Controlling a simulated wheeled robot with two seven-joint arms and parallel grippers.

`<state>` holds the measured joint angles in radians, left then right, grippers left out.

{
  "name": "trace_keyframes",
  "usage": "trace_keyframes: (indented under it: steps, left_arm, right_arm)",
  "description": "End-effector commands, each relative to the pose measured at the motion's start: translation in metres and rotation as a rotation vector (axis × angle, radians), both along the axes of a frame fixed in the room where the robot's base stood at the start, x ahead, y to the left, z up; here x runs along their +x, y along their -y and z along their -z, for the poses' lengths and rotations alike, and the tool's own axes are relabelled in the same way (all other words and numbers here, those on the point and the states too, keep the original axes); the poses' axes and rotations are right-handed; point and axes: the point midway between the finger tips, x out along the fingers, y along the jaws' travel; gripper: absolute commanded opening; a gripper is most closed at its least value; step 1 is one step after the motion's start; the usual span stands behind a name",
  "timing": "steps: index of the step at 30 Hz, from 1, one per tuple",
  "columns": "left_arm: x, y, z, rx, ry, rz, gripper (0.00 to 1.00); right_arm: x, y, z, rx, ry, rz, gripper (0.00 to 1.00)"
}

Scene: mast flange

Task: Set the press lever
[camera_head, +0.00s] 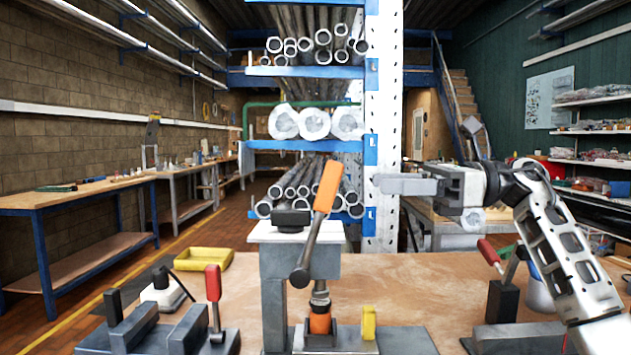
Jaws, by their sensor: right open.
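The press lever (309,243) is a dark rod with an orange grip (327,187). It stands tilted, its top leaning a little right, on the front of a grey press (272,300) on the workbench. My right gripper (382,185) comes in from the right with its fingers pointing left, at about the height of the orange grip. It shows to the right of the grip with a gap between them in the picture. It is open, and nothing shows between its fingers. My left gripper is out of view.
A toggle clamp with a red handle (213,283) stands at the left of the bench (440,285), and another red-handled clamp (489,252) at the right. A yellow tray (204,259) lies behind the left clamp. A yellow block (369,322) stands on the press base. A pipe rack rises behind.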

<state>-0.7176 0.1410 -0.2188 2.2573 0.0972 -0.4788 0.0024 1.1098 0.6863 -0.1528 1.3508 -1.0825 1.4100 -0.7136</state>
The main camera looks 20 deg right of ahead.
Motion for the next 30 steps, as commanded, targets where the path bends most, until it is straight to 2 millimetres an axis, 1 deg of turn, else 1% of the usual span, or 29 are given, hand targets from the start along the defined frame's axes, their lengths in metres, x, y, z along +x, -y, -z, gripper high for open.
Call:
trace_keyframes:
  steps: [1, 9, 12, 15, 21, 29, 30]
  left_arm:
    - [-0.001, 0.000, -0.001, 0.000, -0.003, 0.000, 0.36]
    - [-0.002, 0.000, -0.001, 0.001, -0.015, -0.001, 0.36]
    - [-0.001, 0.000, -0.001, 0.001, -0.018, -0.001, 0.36]
    - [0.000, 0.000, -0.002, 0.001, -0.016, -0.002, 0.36]
    - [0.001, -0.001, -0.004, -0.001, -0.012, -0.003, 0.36]
    - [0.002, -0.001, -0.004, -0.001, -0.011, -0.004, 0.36]
    - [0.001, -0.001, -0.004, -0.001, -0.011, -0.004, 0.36]
  right_arm:
    - [0.003, -0.013, -0.001, 0.002, 0.001, -0.005, 0.45]
    - [0.019, -0.068, -0.001, 0.002, 0.000, -0.004, 0.45]
    - [0.023, -0.085, -0.001, 0.003, 0.000, -0.004, 0.45]
    - [0.027, -0.097, -0.001, 0.002, -0.001, -0.003, 0.45]
    - [0.031, -0.108, 0.000, 0.002, -0.001, 0.000, 0.45]
    - [0.031, -0.109, 0.000, 0.002, -0.001, 0.000, 0.45]
    - [0.031, -0.109, 0.000, 0.002, -0.001, 0.000, 0.37]
